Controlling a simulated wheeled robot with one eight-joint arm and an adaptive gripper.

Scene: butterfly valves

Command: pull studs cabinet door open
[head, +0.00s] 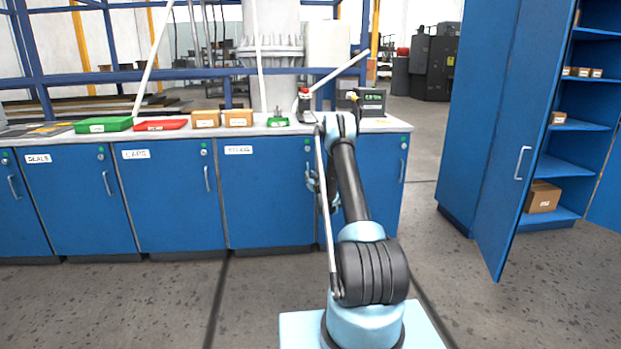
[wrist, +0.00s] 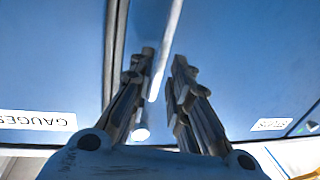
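The studs cabinet door (head: 265,195) is a blue door with a white label at its top left, and it looks shut. It also shows at the right in the upside-down wrist view (wrist: 235,70). Its pale vertical bar handle (wrist: 165,45) is near its edge by the door seam. My gripper (head: 316,183) is at the handle side of this door, partly behind my arm. In the wrist view my gripper (wrist: 164,58) has its dark fingers apart, with the bar between them. I cannot tell whether either finger touches the bar.
The gauges door (wrist: 55,70) is across the seam. The counter (head: 160,131) above holds a green tray (head: 103,124), a red tray (head: 161,125) and small boxes (head: 206,118). A tall blue cabinet (head: 512,130) stands open at right. The floor (head: 150,300) before the doors is clear.

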